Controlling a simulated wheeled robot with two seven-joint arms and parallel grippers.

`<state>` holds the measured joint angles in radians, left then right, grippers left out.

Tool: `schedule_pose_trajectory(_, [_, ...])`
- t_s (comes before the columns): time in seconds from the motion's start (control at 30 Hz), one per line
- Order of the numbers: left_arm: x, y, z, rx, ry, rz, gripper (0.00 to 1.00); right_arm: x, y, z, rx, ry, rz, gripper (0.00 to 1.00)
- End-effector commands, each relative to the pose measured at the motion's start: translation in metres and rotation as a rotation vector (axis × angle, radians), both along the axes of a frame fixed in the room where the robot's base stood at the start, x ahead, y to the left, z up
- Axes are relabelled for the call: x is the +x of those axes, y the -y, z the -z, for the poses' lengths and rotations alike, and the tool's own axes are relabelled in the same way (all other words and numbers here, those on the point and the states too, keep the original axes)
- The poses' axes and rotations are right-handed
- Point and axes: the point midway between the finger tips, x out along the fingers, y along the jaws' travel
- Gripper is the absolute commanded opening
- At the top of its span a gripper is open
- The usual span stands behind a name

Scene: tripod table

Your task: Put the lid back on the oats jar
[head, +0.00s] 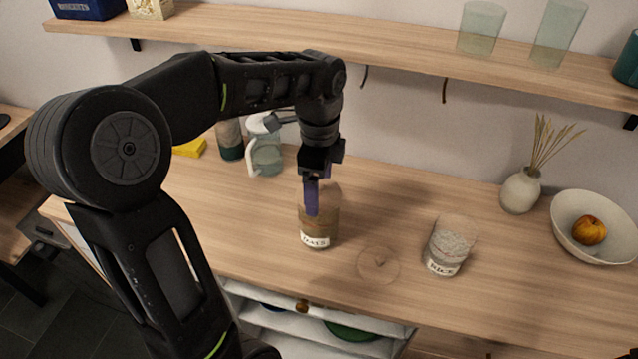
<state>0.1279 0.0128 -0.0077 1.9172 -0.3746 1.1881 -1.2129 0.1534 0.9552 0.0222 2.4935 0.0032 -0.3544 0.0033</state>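The oats jar (319,226) is a clear jar with brown contents and a white OATS label. It stands upright near the front of the wooden counter. A clear round lid (378,265) with a small knob lies on the counter to the right of the jar. My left gripper (312,208) points down at the top of the oats jar, its purple fingers overlapping the jar's upper part. I cannot tell whether the fingers are inside the jar or in front of it, nor how wide they are apart. The jar's rim is partly hidden. My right gripper is not in view.
A clear jar labelled RICE (449,247) stands right of the lid. A pale vase (520,191) and a bowl (567,240) with an orange fruit are farther right. A glass jug (266,156) stands behind. A shelf (390,39) runs above the counter.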

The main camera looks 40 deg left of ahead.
Motion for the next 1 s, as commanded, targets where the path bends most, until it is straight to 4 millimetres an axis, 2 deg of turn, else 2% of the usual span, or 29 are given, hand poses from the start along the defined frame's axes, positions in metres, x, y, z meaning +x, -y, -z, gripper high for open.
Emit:
schedule_pose_trajectory(0.77, [0.0000, 0.0001, 0.0004, 0.000, 0.000, 0.000, 0.43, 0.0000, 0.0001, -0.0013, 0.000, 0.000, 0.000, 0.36])
schedule_pose_trajectory(0.8, [0.0000, 0.0001, 0.0004, 0.000, 0.000, 0.000, 0.83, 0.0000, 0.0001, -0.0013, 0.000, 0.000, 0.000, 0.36])
schedule_pose_trajectory(1.0, [0.0000, 0.0001, 0.0004, 0.000, 0.000, 0.000, 1.00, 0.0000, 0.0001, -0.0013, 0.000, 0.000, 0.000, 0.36])
